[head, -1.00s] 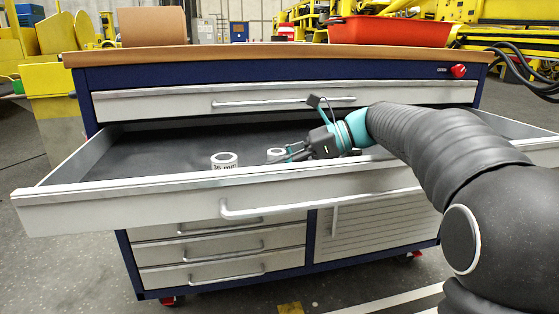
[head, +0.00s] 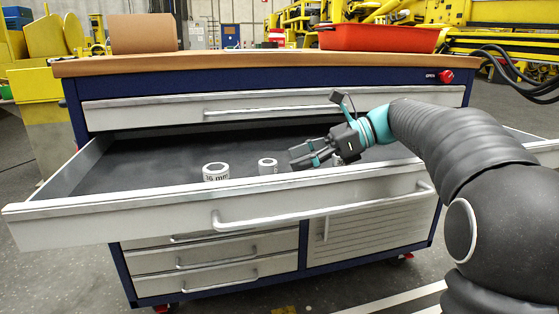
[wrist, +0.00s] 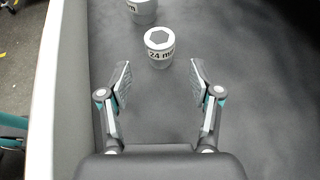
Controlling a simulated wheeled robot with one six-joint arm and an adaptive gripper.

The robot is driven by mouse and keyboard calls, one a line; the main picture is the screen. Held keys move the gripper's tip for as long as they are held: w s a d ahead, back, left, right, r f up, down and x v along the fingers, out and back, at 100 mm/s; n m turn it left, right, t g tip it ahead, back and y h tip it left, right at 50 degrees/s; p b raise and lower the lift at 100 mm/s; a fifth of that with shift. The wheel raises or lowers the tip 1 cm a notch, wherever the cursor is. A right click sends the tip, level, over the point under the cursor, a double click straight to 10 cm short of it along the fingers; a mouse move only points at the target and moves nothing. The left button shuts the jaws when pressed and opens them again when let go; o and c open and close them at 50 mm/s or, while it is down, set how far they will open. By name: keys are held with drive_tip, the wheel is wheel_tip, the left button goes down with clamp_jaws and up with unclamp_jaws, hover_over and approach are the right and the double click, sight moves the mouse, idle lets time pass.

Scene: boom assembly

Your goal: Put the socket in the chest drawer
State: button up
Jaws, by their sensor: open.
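A white socket marked 24 mm (wrist: 159,52) stands upright in the open chest drawer (head: 130,208). It also shows in the head view (head: 268,166). My gripper (head: 303,158) is inside the drawer, just right of this socket in the head view. In the wrist view my gripper (wrist: 161,82) is open and empty, its fingers spread, with the 24 mm socket just beyond the fingertips and apart from them. A larger white socket marked 36 mm (head: 216,172) stands further left in the drawer; part of it shows in the wrist view (wrist: 142,10).
The drawer floor (head: 150,165) is dark and mostly clear. The drawer's front wall runs close along the left in the wrist view. The closed upper drawer (head: 160,110) and wooden top (head: 240,63) are above. A red tray (head: 378,38) and a brown box (head: 143,33) stand on top.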

drive_tip(key=p+v, duration=0.1)
drive_tip(key=v, duration=0.4)
drive_tip(key=shift+d, duration=0.1)
